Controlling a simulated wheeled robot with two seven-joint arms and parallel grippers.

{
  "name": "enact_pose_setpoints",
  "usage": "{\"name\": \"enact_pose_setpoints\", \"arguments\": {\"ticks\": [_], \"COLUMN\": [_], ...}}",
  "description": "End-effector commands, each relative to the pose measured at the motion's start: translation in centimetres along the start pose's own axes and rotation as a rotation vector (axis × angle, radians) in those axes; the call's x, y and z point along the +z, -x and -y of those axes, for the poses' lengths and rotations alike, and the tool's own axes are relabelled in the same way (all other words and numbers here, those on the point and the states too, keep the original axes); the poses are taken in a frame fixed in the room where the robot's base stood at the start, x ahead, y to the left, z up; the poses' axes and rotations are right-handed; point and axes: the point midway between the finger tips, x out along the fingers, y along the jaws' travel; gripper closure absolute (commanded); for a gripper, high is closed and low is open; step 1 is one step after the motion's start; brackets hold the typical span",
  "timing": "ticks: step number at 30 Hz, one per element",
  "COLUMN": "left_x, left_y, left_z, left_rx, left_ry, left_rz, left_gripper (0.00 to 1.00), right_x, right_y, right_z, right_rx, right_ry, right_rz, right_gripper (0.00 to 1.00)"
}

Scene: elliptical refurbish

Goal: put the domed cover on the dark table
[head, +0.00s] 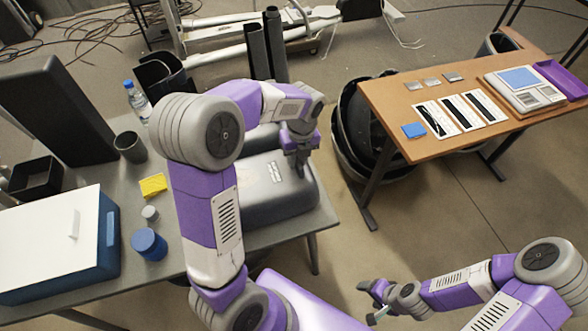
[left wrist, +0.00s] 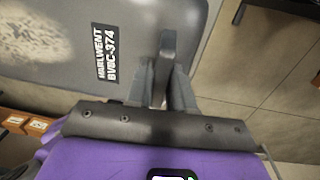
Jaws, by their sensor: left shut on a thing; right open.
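The domed cover (head: 262,207) is a dark grey rounded shell with a white label, at the right end of the dark grey table (head: 185,262). Its label and grey top also show in the left wrist view (left wrist: 60,70). My left gripper (head: 301,160) points down at the cover's right side and is shut on a raised grip of it; the fingers (left wrist: 165,92) close around that part in the left wrist view. Whether the cover's underside touches the tabletop cannot be told. My right gripper (head: 374,300) is open and empty, low over the floor, away from both tables.
On the dark table are a white-lidded blue box (head: 60,245), blue jar (head: 149,244), yellow sponge (head: 153,185), dark cup (head: 130,147) and bottle (head: 137,100). A wooden table (head: 400,105) with a scale (head: 523,90) stands right.

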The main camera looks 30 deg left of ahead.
Motion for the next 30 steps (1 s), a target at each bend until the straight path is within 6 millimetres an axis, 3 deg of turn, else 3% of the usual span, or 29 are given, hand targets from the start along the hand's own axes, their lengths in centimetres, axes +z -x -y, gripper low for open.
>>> {"name": "enact_pose_setpoints", "arguments": {"ticks": [6,19,20,24,30], "left_x": [-0.1,0.0,0.0,0.0,0.0], "left_y": [-3.5,-4.1,-4.2,-4.1,-4.1], "left_z": [0.2,0.3,0.3,0.3,0.3], "left_rx": [0.004,0.002,0.001,0.001,0.001], "left_ry": [0.000,0.001,0.001,0.001,0.001], "left_rz": [-0.002,-0.001,-0.001,-0.001,-0.001], "left_gripper": [1.00,1.00,0.77,0.55,0.53], "right_x": [-0.1,-0.1,-0.1,-0.1,-0.1], "right_y": [-1.3,-1.4,-1.4,-1.4,-1.4], "right_z": [-0.5,-0.5,-0.5,-0.5,-0.5], "right_rx": [0.000,0.000,0.000,0.000,0.000], "right_ry": [0.000,0.000,0.000,0.000,0.000], "right_rz": [0.000,0.000,0.000,0.000,0.000], "right_gripper": [0.32,0.32,0.32,0.32,0.32]}}
